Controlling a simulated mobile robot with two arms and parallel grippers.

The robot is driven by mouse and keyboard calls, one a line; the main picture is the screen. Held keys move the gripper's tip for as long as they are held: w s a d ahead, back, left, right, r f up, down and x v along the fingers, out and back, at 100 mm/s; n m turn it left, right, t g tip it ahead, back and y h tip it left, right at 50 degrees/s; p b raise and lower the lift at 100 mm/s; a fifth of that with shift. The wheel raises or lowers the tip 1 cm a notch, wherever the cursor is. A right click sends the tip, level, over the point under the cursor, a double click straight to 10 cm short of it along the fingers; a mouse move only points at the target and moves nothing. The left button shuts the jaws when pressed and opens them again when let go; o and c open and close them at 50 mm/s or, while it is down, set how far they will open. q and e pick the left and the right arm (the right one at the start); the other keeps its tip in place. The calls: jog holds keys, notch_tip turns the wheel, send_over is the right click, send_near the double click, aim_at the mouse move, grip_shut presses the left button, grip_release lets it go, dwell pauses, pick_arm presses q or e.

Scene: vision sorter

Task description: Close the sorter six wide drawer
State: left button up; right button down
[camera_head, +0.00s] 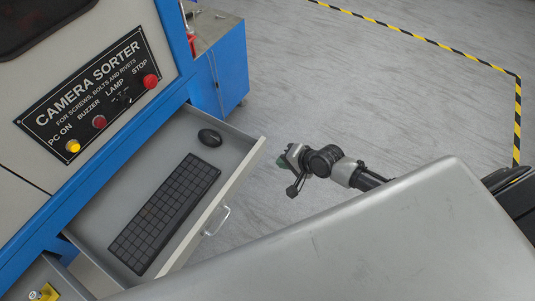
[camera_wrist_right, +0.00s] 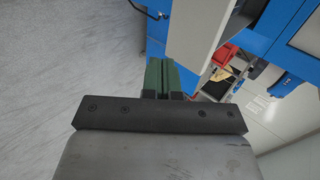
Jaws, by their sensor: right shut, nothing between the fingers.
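The wide drawer (camera_head: 257,154) of the camera sorter stands pulled out, its pale front facing right with a metal handle (camera_head: 217,221). A black keyboard (camera_head: 165,213) and a black mouse (camera_head: 210,138) lie inside it. My right gripper (camera_head: 284,161) is to the right of the drawer front, apart from it in the head view. In the right wrist view, its green fingers (camera_wrist_right: 162,77) are together with nothing between them. A pale panel (camera_wrist_right: 203,35), probably the drawer front, is just beyond them. My left gripper is not in view.
The sorter's control panel (camera_head: 95,92) with buttons is above the drawer. A blue cabinet (camera_head: 220,65) stands behind. A large grey surface (camera_head: 400,240) hides the lower right. The floor (camera_head: 360,90) right of the drawer is clear, up to a yellow-black line.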

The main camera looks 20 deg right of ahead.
aim_at(260, 156)
jog(key=w+a, duration=0.1)
jog(key=w+a+f, duration=0.1)
jog(key=w+a, duration=0.1)
jog(key=w, duration=0.1)
jog(key=shift+f+p, duration=0.35)
jog(key=shift+p, duration=0.05)
jog(key=shift+w+a+f, duration=0.1)
jog(key=shift+w+a, duration=0.2)
jog(key=shift+w, duration=0.1)
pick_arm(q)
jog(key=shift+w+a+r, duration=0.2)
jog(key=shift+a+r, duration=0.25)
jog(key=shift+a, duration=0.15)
